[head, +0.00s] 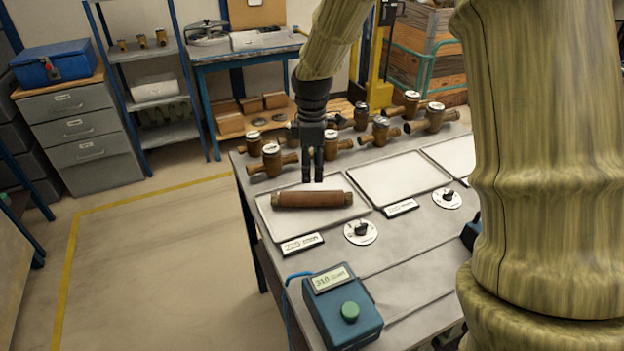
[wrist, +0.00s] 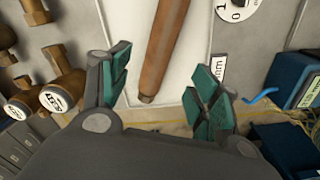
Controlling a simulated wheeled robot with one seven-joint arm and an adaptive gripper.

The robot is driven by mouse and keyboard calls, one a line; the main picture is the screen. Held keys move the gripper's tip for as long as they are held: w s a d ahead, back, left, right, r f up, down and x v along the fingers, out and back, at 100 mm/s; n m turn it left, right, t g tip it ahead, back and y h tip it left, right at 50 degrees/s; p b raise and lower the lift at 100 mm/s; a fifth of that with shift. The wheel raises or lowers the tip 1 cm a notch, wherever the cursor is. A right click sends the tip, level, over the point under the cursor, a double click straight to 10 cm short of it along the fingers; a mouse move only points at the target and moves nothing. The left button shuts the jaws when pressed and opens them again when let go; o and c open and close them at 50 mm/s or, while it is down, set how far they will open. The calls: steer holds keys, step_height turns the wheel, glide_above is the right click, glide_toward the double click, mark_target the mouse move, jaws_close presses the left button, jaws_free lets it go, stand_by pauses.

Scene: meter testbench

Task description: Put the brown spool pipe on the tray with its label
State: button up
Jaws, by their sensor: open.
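The brown spool pipe (head: 312,199) lies lengthwise on the left tray (head: 340,215), near the table's left end. In the wrist view the pipe (wrist: 165,45) rests on the white tray (wrist: 133,20). A label plate (head: 302,243) sits on the table in front of this tray; its text is too small to read. My gripper (head: 312,180) points down just above and behind the pipe in the head view. In the wrist view my gripper (wrist: 165,90) has its green-padded fingers spread, with the pipe's end seen between them and nothing held.
Several brass meters (head: 380,131) stand along the table's back edge. A second tray (head: 392,178) is empty, with its own label plate (head: 401,208). Dial knobs (head: 361,231) sit at the front. A blue box with a green button (head: 342,308) stands at the front corner.

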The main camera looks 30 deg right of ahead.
steer(key=shift+r, duration=1.15)
